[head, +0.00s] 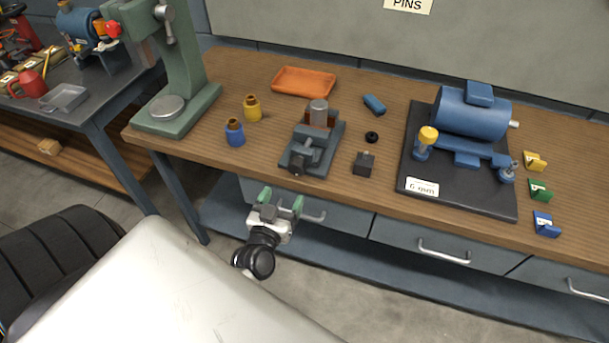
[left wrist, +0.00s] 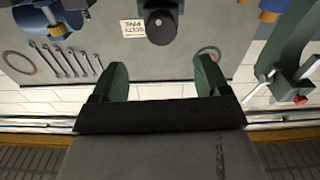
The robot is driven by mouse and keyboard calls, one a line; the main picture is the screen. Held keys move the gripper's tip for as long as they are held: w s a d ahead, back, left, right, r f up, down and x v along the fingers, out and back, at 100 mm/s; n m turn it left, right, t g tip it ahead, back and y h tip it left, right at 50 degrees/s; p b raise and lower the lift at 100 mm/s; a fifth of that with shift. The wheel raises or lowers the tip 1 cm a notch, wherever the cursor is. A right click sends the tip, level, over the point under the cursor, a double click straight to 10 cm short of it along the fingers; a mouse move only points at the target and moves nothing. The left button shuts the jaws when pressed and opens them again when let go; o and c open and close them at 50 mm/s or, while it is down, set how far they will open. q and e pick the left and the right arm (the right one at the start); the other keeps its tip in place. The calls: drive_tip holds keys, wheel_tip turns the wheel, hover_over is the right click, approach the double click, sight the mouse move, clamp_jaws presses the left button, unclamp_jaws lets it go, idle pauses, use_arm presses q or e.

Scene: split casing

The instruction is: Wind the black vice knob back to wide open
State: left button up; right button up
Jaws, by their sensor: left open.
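The small grey vice (head: 318,150) stands on the wooden bench, holding a grey cylinder with a reddish-brown part (head: 319,114) between its jaws. Its black knob (head: 297,164) faces the front edge of the bench. In the left wrist view, which looks upside down, the knob (left wrist: 161,28) shows as a dark round end at the top centre. My left gripper (head: 281,199) is open and empty, in front of the bench edge, apart from the knob and below it in the picture. Its green fingers also show in the left wrist view (left wrist: 161,80). My right gripper is out of view.
A green press (head: 182,120), a yellow pot (head: 252,110) and a blue pot (head: 235,134) stand left of the vice. A dark block (head: 364,164) and a black ring (head: 372,137) lie to its right. An orange tray (head: 304,81) is behind. A drawer handle (head: 313,217) is near my gripper.

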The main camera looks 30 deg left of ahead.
sight(295, 171)
use_arm(q)
drive_tip(key=x, duration=0.5)
drive_tip(key=shift+a+p, duration=0.25)
drive_tip(key=shift+p, duration=0.15)
drive_tip(key=x, duration=0.4)
drive_tip(key=shift+d, duration=0.2)
drive_tip(key=shift+x, duration=0.8)
drive_tip(key=shift+f, duration=0.15)
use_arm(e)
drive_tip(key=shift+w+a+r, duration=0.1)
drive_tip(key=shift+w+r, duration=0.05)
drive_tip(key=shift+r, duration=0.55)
use_arm(q)
drive_tip(key=c, duration=0.7)
drive_tip(key=shift+c, duration=1.1)
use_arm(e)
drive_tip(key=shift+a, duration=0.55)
